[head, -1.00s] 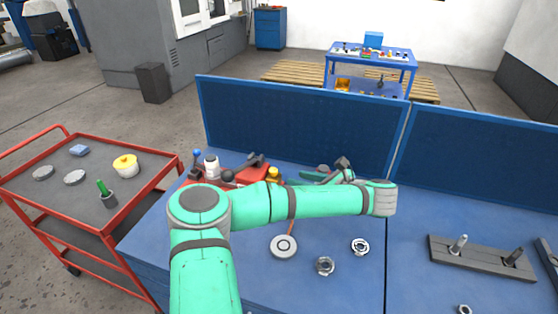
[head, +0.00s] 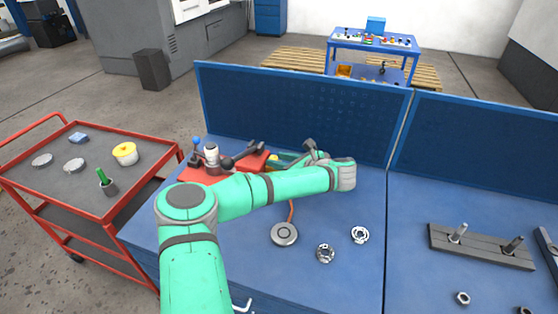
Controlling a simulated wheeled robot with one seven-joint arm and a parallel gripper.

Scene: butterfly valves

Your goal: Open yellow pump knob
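A red pump body (head: 205,174) with several fittings sits at the back left of the blue workbench, partly behind my arm. A small yellow part (head: 273,157), which looks like the yellow knob, shows at the right end of the red body, just above my arm. My green arm crosses in front, and its far links bend back behind the wrist joint towards the yellow part. My gripper's fingers cannot be made out among these parts. Whether they touch the knob is hidden.
A grey round disc (head: 284,233) and metal rings (head: 359,234) lie on the bench. A dark plate with pegs (head: 480,246) lies to the right. Blue panels (head: 300,115) bound the back. A red cart (head: 75,190) with a yellow-topped pot (head: 125,153) stands left.

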